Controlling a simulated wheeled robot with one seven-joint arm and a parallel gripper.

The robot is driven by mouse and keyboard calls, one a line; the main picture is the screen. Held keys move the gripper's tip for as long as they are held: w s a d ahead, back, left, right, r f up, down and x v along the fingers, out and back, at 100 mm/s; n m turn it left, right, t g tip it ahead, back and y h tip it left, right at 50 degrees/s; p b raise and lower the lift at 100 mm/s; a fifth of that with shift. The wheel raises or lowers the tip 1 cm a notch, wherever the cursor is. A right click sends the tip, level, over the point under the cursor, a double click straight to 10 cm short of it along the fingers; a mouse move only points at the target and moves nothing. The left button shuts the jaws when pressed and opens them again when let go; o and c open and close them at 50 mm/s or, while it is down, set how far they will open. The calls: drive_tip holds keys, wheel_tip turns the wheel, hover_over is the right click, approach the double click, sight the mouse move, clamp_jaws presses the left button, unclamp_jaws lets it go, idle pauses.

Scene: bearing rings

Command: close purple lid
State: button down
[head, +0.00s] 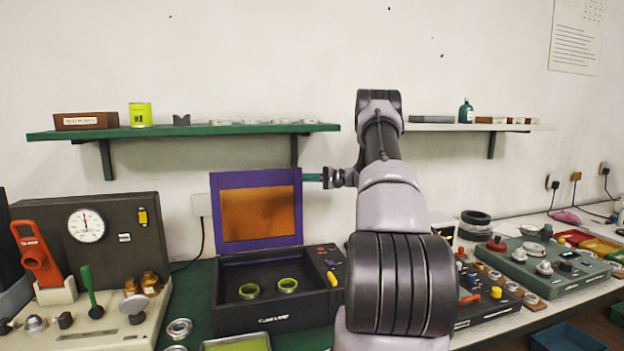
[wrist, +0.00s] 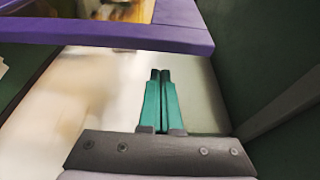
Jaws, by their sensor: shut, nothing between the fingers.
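The purple lid (head: 224,207) stands raised and open at the back of a black box (head: 237,309), with an amber window in its frame. Two yellow-green rings (head: 288,285) lie inside the box. My gripper (head: 306,177) is at the upper right edge of the lid; its teal fingers point left. In the wrist view my gripper (wrist: 161,75) is shut and empty, fingers side by side. The purple lid frame (wrist: 110,31) crosses the top of that view, just beyond the fingertips. I cannot tell whether they touch it.
A green shelf (head: 200,130) with small items runs along the wall above the lid. A grey gauge panel (head: 125,228) and an orange-handled press (head: 38,258) stand left. Control boxes (head: 555,265) fill the bench at right. A round part (head: 179,328) lies left of the box.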

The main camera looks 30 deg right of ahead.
drive_tip(key=shift+s+a+r, duration=0.1)
drive_tip(key=shift+s, duration=0.65)
drive_tip(key=shift+s+a+r, duration=0.1)
drive_tip(key=shift+s, duration=0.65)
drive_tip(key=shift+s, duration=0.1)
